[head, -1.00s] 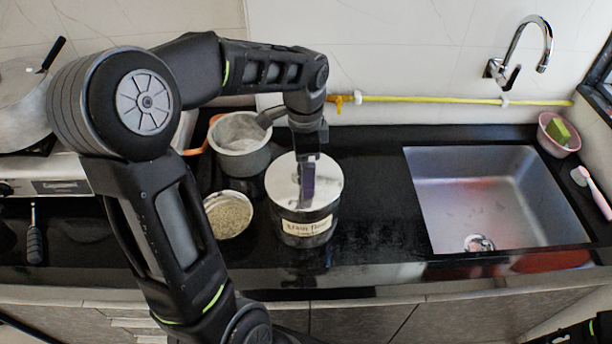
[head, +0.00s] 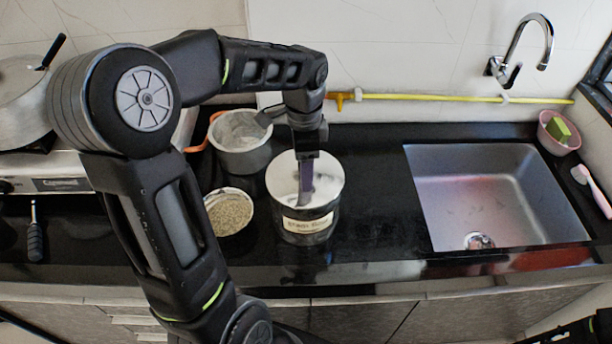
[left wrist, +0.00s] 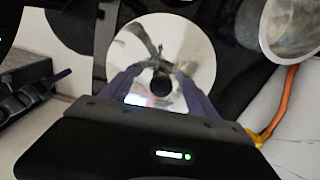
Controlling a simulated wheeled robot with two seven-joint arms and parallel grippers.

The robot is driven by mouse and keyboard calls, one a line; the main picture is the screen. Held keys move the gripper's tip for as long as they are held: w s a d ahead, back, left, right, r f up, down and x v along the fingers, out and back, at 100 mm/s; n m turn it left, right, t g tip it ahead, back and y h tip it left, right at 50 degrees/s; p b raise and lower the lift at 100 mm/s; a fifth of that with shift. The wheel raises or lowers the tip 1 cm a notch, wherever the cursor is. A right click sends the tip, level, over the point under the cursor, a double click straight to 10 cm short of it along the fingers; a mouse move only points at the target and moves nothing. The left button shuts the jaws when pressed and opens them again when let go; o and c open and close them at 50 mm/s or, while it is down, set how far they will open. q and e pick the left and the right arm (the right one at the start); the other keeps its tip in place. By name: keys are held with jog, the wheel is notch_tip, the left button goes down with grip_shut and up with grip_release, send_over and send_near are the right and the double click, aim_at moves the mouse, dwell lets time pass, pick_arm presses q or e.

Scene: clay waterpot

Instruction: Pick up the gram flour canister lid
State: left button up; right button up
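The gram flour canister (head: 306,226) stands on the black counter, labelled on its front. Its round, shiny lid (head: 325,182) is on top and also shows in the left wrist view (left wrist: 196,50). A dark round knob (left wrist: 160,84) shows at the lid's middle there. My left gripper (head: 305,203) points down over the lid. In the left wrist view its two purple-grey fingers are apart, one on each side of the knob, with nothing gripped. Whether the fingertips touch the lid is hard to tell. My right gripper does not show clearly.
A metal pot (head: 240,143) stands behind left of the canister, and a bowl of grain (head: 229,213) is close on its left. The sink (head: 490,195) is to the right, with bare counter (head: 375,190) between. A yellow pipe (head: 430,97) runs along the wall.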

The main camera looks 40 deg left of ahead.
pick_arm(q)
jog(key=shift+f, duration=0.1)
grip_shut()
dwell(0.4)
jog(key=shift+s, duration=0.1)
